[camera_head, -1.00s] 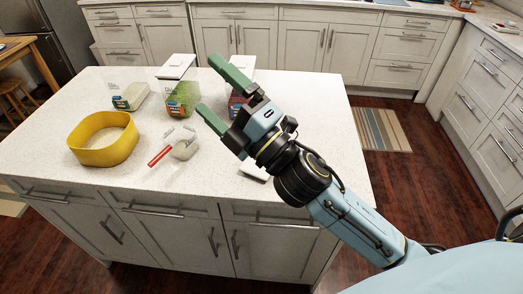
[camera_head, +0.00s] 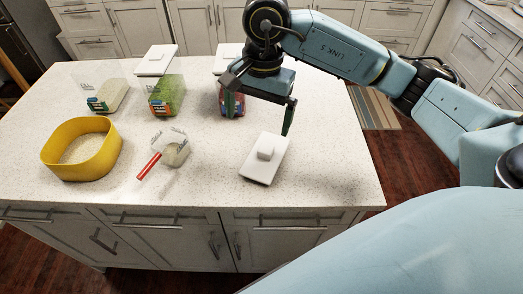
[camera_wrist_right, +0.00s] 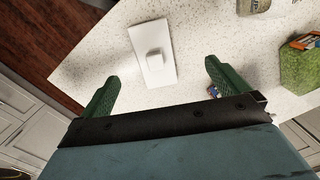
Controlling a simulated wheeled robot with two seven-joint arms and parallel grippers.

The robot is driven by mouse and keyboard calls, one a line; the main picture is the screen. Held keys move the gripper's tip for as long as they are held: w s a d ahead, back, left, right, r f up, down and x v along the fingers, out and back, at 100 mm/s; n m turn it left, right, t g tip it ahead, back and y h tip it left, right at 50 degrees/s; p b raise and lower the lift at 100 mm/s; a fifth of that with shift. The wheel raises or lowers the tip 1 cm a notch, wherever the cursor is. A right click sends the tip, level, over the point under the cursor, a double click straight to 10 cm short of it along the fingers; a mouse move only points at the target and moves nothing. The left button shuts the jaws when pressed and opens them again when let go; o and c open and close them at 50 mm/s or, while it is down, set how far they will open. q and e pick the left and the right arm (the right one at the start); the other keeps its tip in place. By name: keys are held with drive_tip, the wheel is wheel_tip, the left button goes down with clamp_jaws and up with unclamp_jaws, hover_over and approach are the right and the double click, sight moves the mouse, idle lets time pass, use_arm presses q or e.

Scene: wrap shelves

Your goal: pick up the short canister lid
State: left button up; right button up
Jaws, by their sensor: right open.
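A white rectangular lid (camera_head: 275,169) with a square knob lies flat on the counter near its front edge, right of centre. It also shows in the right wrist view (camera_wrist_right: 152,75), ahead of and between the fingers. My right gripper (camera_head: 258,114) has its green fingers pointing down behind the lid in the head view, apart from it. In the right wrist view my right gripper (camera_wrist_right: 160,80) is open with nothing between its fingers. A low clear canister (camera_head: 117,97) without a lid stands at the back left. My left gripper is not in view.
A yellow band (camera_head: 82,168) stands at the left. A clear cup with a red handle (camera_head: 149,166) is left of the lid. A green-filled canister (camera_head: 166,97) and another canister (camera_head: 232,102), partly hidden by my gripper, stand behind. The counter right of the lid is clear.

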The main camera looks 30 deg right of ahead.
sight(266, 148)
drive_tip(key=shift+h, duration=0.5)
drive_tip(key=f, duration=0.4)
drive_tip(key=d+f, duration=0.1)
drive_tip(key=f, duration=0.3)
drive_tip(key=d+f, duration=0.1)
drive_tip(key=f, duration=0.3)
drive_tip(key=shift+w+d+f, duration=0.2)
drive_tip(key=shift+w+f, duration=0.05)
drive_tip(key=shift+f, duration=0.15)
drive_tip(key=c, duration=1.1)
